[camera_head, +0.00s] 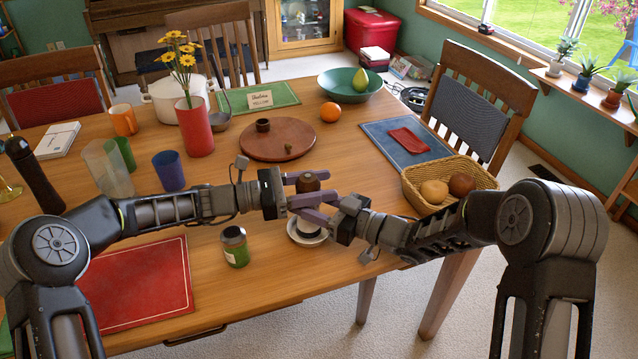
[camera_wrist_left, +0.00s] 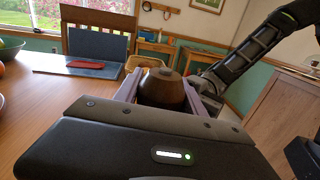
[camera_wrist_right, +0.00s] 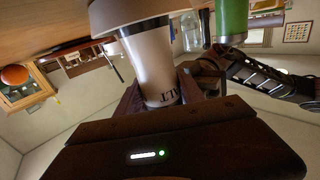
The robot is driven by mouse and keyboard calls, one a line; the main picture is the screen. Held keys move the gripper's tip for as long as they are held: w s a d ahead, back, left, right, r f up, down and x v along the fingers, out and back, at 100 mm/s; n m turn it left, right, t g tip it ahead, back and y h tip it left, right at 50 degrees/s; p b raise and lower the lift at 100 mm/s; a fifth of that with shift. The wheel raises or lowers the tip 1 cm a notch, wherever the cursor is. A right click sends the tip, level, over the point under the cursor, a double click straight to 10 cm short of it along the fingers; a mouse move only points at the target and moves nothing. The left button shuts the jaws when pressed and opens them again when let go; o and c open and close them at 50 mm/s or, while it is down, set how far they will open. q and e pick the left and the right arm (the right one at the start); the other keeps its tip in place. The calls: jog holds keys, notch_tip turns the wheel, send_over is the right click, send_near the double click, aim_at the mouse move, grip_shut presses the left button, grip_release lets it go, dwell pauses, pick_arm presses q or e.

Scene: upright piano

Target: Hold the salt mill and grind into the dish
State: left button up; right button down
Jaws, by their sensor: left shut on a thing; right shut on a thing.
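The salt mill is upright between my two grippers at the table's front edge. Its dark brown rounded top (camera_head: 308,182) sits between the fingers of my left gripper (camera_head: 304,187), and it also shows in the left wrist view (camera_wrist_left: 162,88). My right gripper (camera_head: 318,208) is shut on the pale, lettered body, seen in the right wrist view (camera_wrist_right: 155,65). The small white dish (camera_head: 307,240) is directly below the mill on the table. The mill and fingers hide much of the dish. I cannot tell whether they touch, or whether the dish holds any salt.
A green-labelled jar (camera_head: 235,247) stands just left of the dish. A wicker basket (camera_head: 410,187) with rolls is to the right. A round wooden board (camera_head: 262,150) lies behind my grippers. A red placemat (camera_head: 140,290) lies front left, and a blue cup (camera_head: 168,171) stands behind my left forearm.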

pick_arm(q)
jog(key=m+g, duration=0.1)
jog(key=g, duration=0.1)
jog(key=m+g, duration=0.1)
jog(key=shift+s+d+r+g, duration=0.1)
jog(key=shift+s+g, duration=0.1)
jog(key=shift+g, duration=0.2)
jog(key=m+g, duration=0.1)
jog(key=s+d+m+g, duration=0.1)
jog(key=shift+s+g, duration=0.15)
jog(key=shift+g, duration=0.25)
jog(key=shift+s+m+g, duration=0.1)
jog(key=shift+m+g, duration=0.2)
jog(key=shift+m, duration=0.1)
jog(key=shift+w+a, duration=0.35)
jog(key=shift+a, duration=0.25)
jog(key=shift+w+a, duration=0.1)
jog(key=o, duration=1.4)
jog(key=shift+c, duration=0.2)
notch_tip(320, 180, up, 10)
jog(key=shift+f, duration=0.1)
